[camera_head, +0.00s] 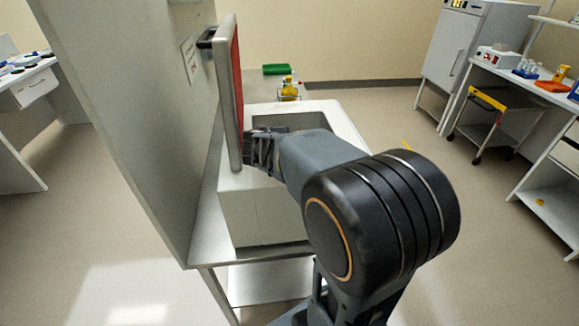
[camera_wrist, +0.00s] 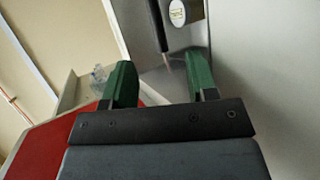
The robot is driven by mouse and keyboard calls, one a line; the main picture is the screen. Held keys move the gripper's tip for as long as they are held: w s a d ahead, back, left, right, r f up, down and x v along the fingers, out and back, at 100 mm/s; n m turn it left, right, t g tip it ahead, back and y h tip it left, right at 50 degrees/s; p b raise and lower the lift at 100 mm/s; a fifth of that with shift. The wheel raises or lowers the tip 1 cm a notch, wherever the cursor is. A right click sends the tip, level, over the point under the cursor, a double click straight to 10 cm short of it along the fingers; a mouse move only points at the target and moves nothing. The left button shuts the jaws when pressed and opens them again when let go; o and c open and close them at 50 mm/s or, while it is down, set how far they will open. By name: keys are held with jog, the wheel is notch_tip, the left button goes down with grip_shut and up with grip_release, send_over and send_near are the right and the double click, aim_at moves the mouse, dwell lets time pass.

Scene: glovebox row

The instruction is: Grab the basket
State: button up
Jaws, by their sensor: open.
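My gripper (camera_head: 258,150) is in front of the red-faced door panel (camera_head: 236,95), over the white box (camera_head: 265,205) with a recess in its top. In the wrist view my gripper (camera_wrist: 160,78) shows its two green fingers spread apart, with nothing held between them. Beyond the fingers are a grey metallic surface and a dark upright bar (camera_wrist: 158,25). The red panel (camera_wrist: 65,140) also shows at lower left there. I cannot make out a basket for certain in either view. A small yellow item (camera_head: 289,86) stands behind the white box, its holder too small to tell.
A yellow-edged cart (camera_head: 490,100) stands at right. The floor between is clear.

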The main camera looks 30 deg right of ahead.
jog(key=shift+n, duration=0.4)
jog(key=shift+w+r+p+x, duration=0.1)
jog(key=shift+w+x, duration=0.05)
jog(key=shift+x, duration=2.4)
jog(key=shift+w+r+p+x, duration=0.1)
jog(key=shift+w+r+x, duration=0.05)
jog(key=shift+x, duration=2.45)
jog(key=shift+w+r+p+x, duration=0.1)
jog(key=shift+w+x, duration=0.05)
jog(key=shift+x, duration=2.4)
jog(key=shift+a, duration=0.1)
grip_shut()
jog(key=shift+r, duration=0.1)
